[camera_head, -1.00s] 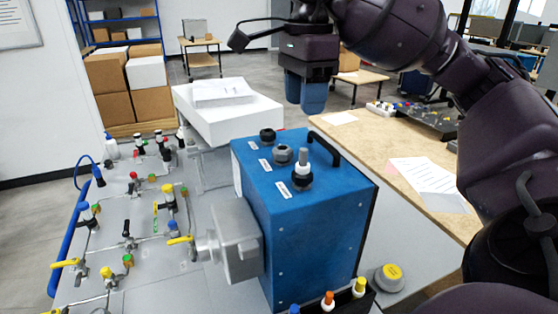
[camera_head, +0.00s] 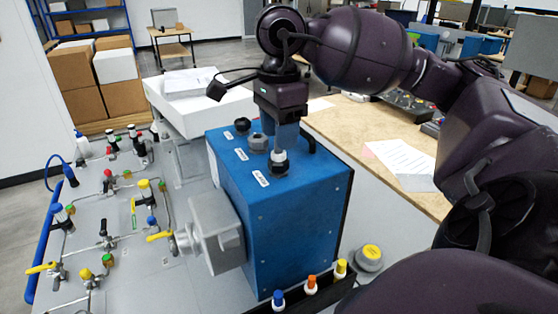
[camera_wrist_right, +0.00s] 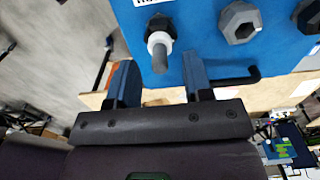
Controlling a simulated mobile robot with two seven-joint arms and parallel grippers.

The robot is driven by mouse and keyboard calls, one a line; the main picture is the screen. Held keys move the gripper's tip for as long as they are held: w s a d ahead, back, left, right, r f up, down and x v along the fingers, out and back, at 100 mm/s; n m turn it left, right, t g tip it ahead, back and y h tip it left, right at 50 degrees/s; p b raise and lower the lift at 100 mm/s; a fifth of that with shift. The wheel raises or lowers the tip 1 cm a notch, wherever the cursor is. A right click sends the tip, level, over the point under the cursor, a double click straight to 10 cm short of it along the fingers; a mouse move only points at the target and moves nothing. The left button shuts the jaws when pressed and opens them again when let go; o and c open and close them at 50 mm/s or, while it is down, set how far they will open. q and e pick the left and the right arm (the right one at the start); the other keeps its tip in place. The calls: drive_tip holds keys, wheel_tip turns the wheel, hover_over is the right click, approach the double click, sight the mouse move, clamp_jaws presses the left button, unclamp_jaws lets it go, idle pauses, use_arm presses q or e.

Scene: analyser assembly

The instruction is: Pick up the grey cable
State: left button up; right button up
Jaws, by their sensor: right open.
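The grey cable shows as a short grey and white cylinder standing up from a black ring fitting (camera_head: 279,168) on top of the blue box (camera_head: 290,210). In the right wrist view its grey end (camera_wrist_right: 159,60) points toward the gap between my fingers. My right gripper (camera_head: 281,138) is over the box, close to the cable, pointing down and open. The wrist view shows its two blue fingers apart with the cable end roughly between them (camera_wrist_right: 160,75); I cannot tell whether they touch it. My left gripper is not in view.
Two more fittings (camera_head: 257,143) and a black handle (camera_head: 305,142) stand on the box near my gripper. A panel with valves and pipes (camera_head: 120,260) lies left. A wooden table (camera_head: 350,120) with papers is behind right.

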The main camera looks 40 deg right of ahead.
drive_tip(key=shift+f, duration=0.95)
clamp_jaws()
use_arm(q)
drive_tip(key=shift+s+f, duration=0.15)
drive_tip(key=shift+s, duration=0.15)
